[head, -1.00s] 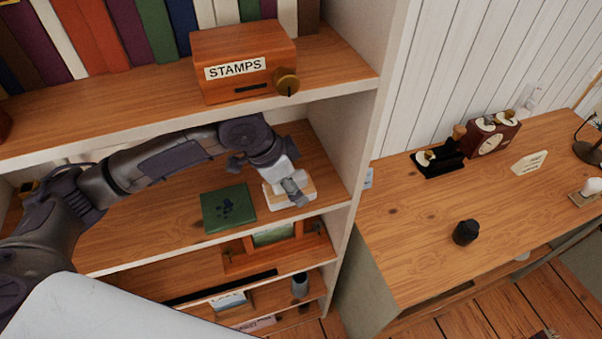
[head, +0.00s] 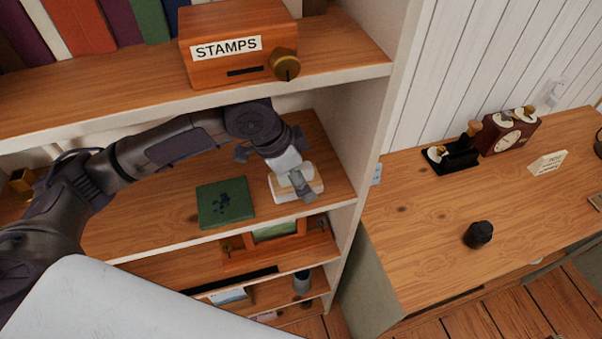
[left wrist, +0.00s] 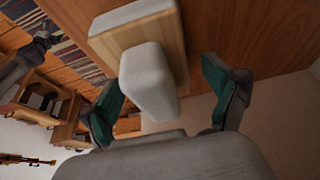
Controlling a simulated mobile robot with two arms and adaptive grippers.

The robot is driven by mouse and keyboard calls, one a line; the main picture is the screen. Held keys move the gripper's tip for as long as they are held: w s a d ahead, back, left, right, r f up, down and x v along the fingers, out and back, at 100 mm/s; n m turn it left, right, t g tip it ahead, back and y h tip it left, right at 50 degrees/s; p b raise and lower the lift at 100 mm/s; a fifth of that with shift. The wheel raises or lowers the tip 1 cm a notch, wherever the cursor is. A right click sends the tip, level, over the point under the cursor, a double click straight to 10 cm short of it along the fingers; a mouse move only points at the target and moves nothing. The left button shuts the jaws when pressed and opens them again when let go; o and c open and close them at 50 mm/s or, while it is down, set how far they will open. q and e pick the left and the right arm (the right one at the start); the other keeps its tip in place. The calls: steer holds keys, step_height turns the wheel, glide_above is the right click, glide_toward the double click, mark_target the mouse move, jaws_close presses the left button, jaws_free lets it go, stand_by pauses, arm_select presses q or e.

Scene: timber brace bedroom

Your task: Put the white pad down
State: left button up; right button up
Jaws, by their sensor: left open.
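The white pad (head: 313,189) lies on the middle shelf of the bookcase, near its right end, right of a green square with dark marks (head: 225,202). A pale wooden part shows on it. In the left wrist view the pad (left wrist: 148,78) shows a white block on a wooden layer, with more white behind. My left gripper (head: 298,183) is over the pad and hides part of it. In the left wrist view my left gripper (left wrist: 163,100) is open, with one finger on each side of the white block and gaps between. My right gripper is not in view.
A wooden STAMPS box (head: 238,45) stands on the shelf above my arm. The bookcase's right side wall (head: 345,140) is close to the gripper. A desk (head: 430,225) at the right holds a black knob (head: 478,234) and a red-brown clock (head: 510,134).

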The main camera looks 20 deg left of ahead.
mark_target(246, 195)
arm_select(q)
steer(key=shift+a+r+b, duration=0.15)
steer(key=shift+r+b, duration=0.25)
steer(key=s+a+b, duration=0.1)
steer(key=s+a, duration=0.1)
steer(key=a, duration=0.1)
steer(key=s+a+b, duration=0.1)
steer(key=s+a, duration=0.1)
steer(key=a, duration=0.1)
steer(key=s+a+b, duration=0.1)
steer(key=s+a, duration=0.1)
steer(key=a, duration=0.1)
steer(key=shift+s+a+r, duration=0.15)
steer(key=shift+r, duration=0.05)
steer(key=shift+s+a+r, duration=0.1)
steer(key=shift+s+a, duration=0.2)
steer(key=shift+a, duration=0.1)
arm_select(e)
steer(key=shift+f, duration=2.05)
arm_select(q)
steer(key=shift+s, duration=0.1)
